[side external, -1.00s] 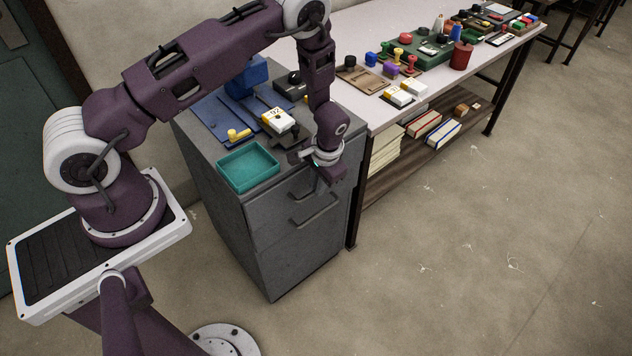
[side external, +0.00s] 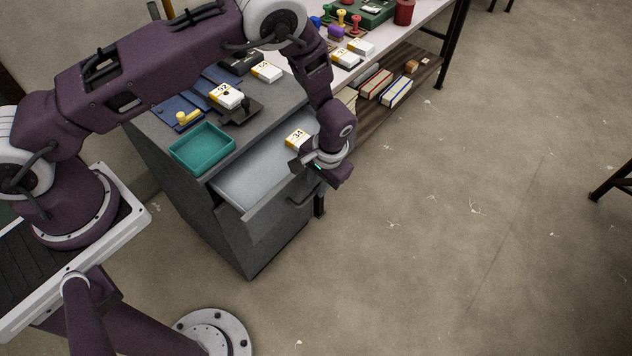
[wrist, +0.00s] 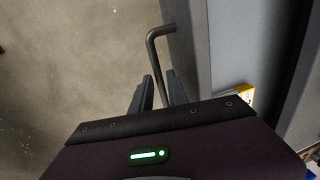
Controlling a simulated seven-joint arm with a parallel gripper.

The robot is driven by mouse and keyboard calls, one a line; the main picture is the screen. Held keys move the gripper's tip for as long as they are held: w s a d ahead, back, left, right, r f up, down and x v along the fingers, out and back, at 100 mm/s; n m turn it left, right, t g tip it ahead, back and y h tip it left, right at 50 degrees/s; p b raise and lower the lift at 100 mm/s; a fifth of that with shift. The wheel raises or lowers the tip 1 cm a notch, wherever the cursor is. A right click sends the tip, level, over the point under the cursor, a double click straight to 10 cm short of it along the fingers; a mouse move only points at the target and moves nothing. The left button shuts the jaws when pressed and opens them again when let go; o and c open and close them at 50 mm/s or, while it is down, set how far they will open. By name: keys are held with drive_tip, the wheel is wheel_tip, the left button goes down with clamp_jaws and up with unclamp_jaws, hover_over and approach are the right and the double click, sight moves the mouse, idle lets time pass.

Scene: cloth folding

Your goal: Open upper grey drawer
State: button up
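The upper grey drawer (side external: 258,187) is pulled out of the grey cabinet (side external: 225,240) in the side view, and its light inside shows. A white and yellow box marked 34 (side external: 296,139) lies in it; part of it shows in the wrist view (wrist: 246,91). My gripper (side external: 318,180) is at the right part of the drawer front. In the wrist view my gripper's fingers (wrist: 159,85) stand apart on either side of the drawer's dark bar handle (wrist: 152,50), with a small gap visible on both sides. The fingertips are hard to make out in the side view.
A teal tray (side external: 202,149), a box marked 92 (side external: 227,95) and a yellow item (side external: 187,118) are on the cabinet top. A workbench with stamps adjoins behind. The floor in front is clear.

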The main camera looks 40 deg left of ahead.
drive_tip(key=shift+o, duration=0.6)
wheel_tip(320, 180, up, 23)
drive_tip(key=t+h, duration=0.1)
drive_tip(key=h, duration=0.1)
drive_tip(key=s+a+r+t, duration=0.1)
drive_tip(key=s+a+r, duration=0.1)
drive_tip(key=s+r, duration=0.3)
drive_tip(key=s+a+r+t, duration=0.1)
drive_tip(key=s+a+r, duration=0.1)
drive_tip(key=r, duration=0.5)
drive_tip(key=s+a+r+t, duration=0.1)
drive_tip(key=s+a+r, duration=0.1)
drive_tip(key=s, duration=0.7)
drive_tip(key=s+a+r+t, duration=0.1)
drive_tip(key=s+r, duration=0.3)
drive_tip(key=s, duration=0.4)
drive_tip(key=shift+s+a+t, duration=0.3)
drive_tip(key=shift+s+a, duration=0.1)
drive_tip(key=shift+a, duration=0.5)
